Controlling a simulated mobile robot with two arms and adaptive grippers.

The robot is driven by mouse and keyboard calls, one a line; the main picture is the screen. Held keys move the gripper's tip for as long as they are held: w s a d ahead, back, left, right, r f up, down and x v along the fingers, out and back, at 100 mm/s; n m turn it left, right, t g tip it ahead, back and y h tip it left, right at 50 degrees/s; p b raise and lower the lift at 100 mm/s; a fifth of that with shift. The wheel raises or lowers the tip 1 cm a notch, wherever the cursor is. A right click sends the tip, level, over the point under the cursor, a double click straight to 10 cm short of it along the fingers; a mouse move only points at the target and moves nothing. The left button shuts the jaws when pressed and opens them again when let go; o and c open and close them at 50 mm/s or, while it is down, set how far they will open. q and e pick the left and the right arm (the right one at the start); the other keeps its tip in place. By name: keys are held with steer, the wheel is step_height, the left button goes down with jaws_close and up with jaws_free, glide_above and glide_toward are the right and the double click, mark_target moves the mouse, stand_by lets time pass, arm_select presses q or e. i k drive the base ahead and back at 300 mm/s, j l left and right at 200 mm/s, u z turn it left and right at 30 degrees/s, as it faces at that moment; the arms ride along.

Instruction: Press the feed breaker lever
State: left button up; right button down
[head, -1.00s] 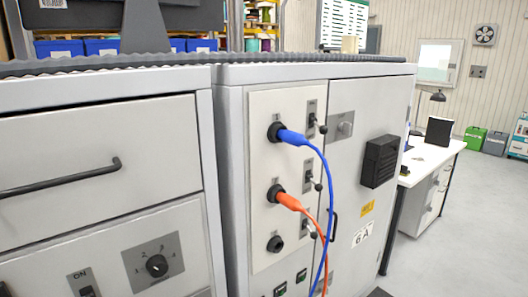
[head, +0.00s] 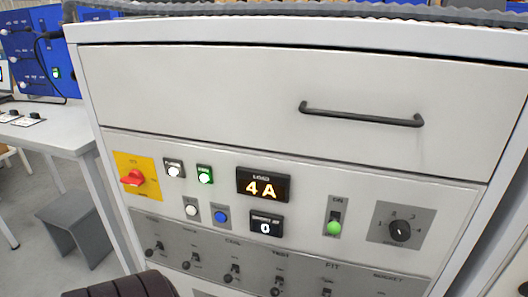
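A grey lower strip (head: 150,228) on the cabinet front carries a row of small black levers, each under a label. The far left one (head: 155,248) and others (head: 190,260), (head: 232,272), (head: 278,284) show. The labels are mostly too small to read, so I cannot tell which lever is the feed breaker. A green-tipped toggle switch (head: 334,226) on a grey plate sits above, to the right, with its green tip low. Neither of my grippers is in view.
A lit display (head: 263,187) reads 4 A, with a smaller one (head: 265,225) reading 0. Small buttons, one green-lit (head: 205,176), and a rotary selector (head: 399,231) share the panel. A drawer with a black handle (head: 361,114) is above. A dark ribbed object (head: 115,288) is at the bottom edge.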

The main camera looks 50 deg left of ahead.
mark_target(150, 252)
steer(key=u, duration=1.55)
